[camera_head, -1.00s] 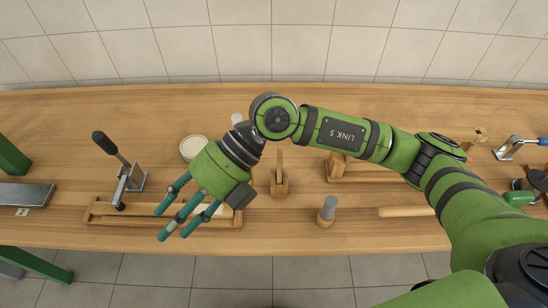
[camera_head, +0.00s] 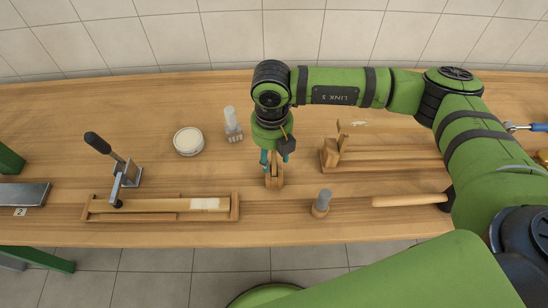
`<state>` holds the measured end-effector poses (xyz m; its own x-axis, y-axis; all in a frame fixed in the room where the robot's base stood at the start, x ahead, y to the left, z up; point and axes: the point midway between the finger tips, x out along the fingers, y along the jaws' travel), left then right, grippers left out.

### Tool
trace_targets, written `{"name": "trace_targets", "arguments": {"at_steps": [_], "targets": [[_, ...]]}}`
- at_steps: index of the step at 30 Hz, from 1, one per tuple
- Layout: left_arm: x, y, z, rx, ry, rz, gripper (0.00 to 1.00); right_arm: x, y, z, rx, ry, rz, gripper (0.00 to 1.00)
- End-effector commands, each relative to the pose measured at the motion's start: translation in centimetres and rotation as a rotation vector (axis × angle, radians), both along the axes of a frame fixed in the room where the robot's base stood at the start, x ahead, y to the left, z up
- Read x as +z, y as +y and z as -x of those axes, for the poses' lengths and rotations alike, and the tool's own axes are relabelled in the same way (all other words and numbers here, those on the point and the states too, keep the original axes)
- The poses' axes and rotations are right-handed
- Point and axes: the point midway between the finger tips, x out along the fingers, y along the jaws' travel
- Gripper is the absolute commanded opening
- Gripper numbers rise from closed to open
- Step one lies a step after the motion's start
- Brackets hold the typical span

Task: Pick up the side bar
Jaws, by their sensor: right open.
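A small wooden block holder (camera_head: 274,183) stands on the bench in the middle, with an upright wooden piece in it that may be the side bar. My right gripper (camera_head: 275,160) points down directly over this holder, its teal fingers apart on both sides of the upright piece. The fingers partly hide the piece, and I cannot tell whether they touch it. Another wooden bar (camera_head: 150,205) with a pale section near its right end lies in a shallow wooden tray (camera_head: 235,213) at the left. My left gripper is not in view.
A black-handled clamp (camera_head: 124,180) stands behind the tray. A white round pot (camera_head: 188,141) and a brush (camera_head: 232,124) lie farther back. A grey-topped peg (camera_head: 321,203) and a wooden rod (camera_head: 408,201) are at the front right. A long wooden frame (camera_head: 385,160) lies behind them.

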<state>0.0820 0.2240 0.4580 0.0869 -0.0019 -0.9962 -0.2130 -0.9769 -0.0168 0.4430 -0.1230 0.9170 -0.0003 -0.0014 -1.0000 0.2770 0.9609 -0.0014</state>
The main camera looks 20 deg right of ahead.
Motion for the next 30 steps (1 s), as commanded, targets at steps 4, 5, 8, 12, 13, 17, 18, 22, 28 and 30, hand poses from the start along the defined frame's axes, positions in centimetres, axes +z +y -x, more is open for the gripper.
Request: {"name": "trace_targets", "arguments": {"at_steps": [4,5,8,12,13,17,18,22,28,30], "targets": [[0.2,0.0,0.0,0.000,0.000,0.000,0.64,-0.6,0.0,0.0,0.000,0.000,-0.001,0.48],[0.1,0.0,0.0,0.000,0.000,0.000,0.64,-0.6,0.0,0.0,0.000,0.000,-0.001,0.48],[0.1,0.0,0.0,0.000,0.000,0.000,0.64,-0.6,0.0,0.0,0.001,0.000,-0.001,0.48],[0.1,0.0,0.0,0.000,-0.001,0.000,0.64,-0.6,0.0,0.0,0.001,0.000,-0.001,0.00],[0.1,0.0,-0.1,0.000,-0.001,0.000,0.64,-0.6,0.0,0.0,0.001,0.000,-0.001,0.00],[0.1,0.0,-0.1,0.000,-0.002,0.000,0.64,-0.5,0.0,0.0,0.001,-0.001,-0.002,0.00],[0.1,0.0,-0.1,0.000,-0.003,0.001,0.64,-0.5,0.0,0.0,0.001,-0.001,-0.002,0.00],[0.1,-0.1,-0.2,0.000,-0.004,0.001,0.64,-0.5,0.0,0.0,0.001,-0.001,-0.002,0.00],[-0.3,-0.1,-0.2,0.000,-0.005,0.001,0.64,0.1,0.1,-0.1,0.001,-0.003,-0.003,0.00],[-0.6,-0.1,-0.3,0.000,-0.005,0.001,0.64,0.7,0.1,-0.1,0.001,-0.003,-0.003,0.00]]}}
